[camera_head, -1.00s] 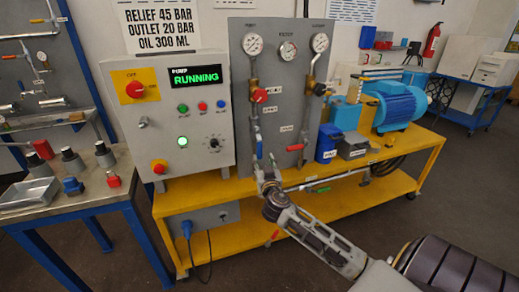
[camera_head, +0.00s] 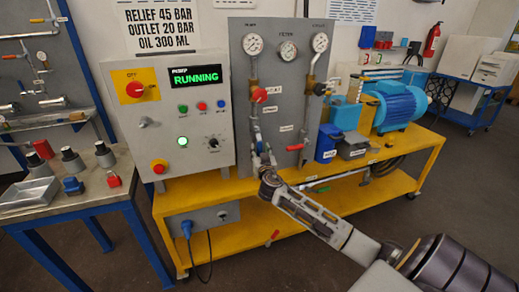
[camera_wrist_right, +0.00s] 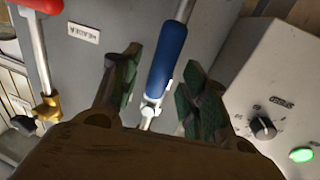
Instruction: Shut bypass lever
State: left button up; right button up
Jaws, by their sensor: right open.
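My right gripper (camera_head: 260,155) is low in front of the grey gauge panel (camera_head: 279,68), at the left pipe. In the right wrist view its open fingers (camera_wrist_right: 156,95) stand on either side of a lever with a blue sleeve (camera_wrist_right: 167,55). The lever lies between the pads, apparently with a gap on each side. Its lower, bare metal end meets a white fitting (camera_wrist_right: 150,108). A red-sleeved lever (camera_head: 295,147) is on the right pipe; it also shows in the wrist view (camera_wrist_right: 42,4). I cannot read which label says bypass. My left gripper is not in view.
The control box (camera_head: 178,118) showing RUNNING stands close left of the gripper. A blue container (camera_head: 328,143) and a blue motor (camera_head: 398,106) are to the right on the yellow bench (camera_head: 424,150). A side table (camera_head: 88,198) with fittings stands at left.

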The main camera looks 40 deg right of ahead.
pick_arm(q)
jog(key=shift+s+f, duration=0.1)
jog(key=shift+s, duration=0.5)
pick_arm(e)
jog(key=shift+x, duration=1.25)
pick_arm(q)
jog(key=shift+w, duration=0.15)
pick_arm(e)
jog(key=shift+c, duration=0.5)
jog(key=c, duration=0.7)
grip_shut()
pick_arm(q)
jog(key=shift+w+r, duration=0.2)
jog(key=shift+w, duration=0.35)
